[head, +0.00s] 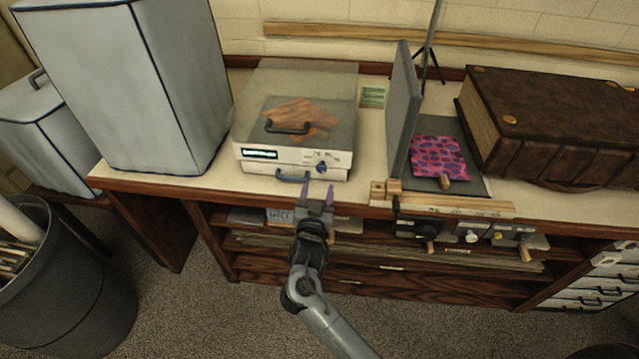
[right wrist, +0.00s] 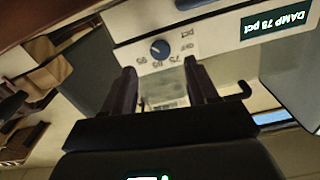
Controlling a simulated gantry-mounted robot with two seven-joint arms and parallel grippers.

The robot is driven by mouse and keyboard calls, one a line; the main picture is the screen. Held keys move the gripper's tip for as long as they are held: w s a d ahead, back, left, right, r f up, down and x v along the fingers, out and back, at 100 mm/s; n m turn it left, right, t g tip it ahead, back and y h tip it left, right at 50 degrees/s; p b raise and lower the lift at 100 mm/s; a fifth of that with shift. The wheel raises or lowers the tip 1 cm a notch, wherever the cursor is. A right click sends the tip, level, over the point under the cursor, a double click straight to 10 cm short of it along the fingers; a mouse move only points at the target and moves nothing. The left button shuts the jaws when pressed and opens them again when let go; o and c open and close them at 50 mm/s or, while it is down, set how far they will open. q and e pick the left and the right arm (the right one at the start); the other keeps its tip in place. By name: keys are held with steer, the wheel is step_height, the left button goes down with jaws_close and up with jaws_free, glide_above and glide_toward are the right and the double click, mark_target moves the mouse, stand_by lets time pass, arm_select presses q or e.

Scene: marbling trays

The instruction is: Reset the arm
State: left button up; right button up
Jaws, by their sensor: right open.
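My right gripper (head: 317,192) is open and empty in the head view, in front of the bench's front edge. Its fingers point at the front of a white machine (head: 245,166) with a clear lid. In the right wrist view the two open fingers (right wrist: 162,92) show with nothing between them, and the machine's front panel (right wrist: 215,40) with its blue dial and a "DAMP" display lies beyond. The gripper appears apart from the machine. My left gripper is not in view.
A pink patterned sheet (head: 440,157) lies right of an upright grey panel (head: 403,110). A large brown book-like case (head: 560,115) fills the bench's right. A covered grey box (head: 130,80) stands left. A dark bin (head: 80,290) stands on the floor. Open shelves lie below the bench.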

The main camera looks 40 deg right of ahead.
steer(key=s+d+f+n+y+p, duration=0.25)
steer(key=s+f+n+p, duration=0.35)
steer(key=s, duration=0.6)
steer(key=s+a+r+n+g+y+p, duration=0.3)
steer(key=s+a+n+g+y, duration=0.55)
steer(key=s+a, duration=0.95)
step_height(320, 180, up, 37)
steer(key=s+d+m+y+p, duration=0.1)
steer(key=d+y+p, duration=0.1)
steer(key=p, duration=3.4)
steer(key=shift+s+f+m, duration=0.15)
steer(key=shift+m, duration=0.2)
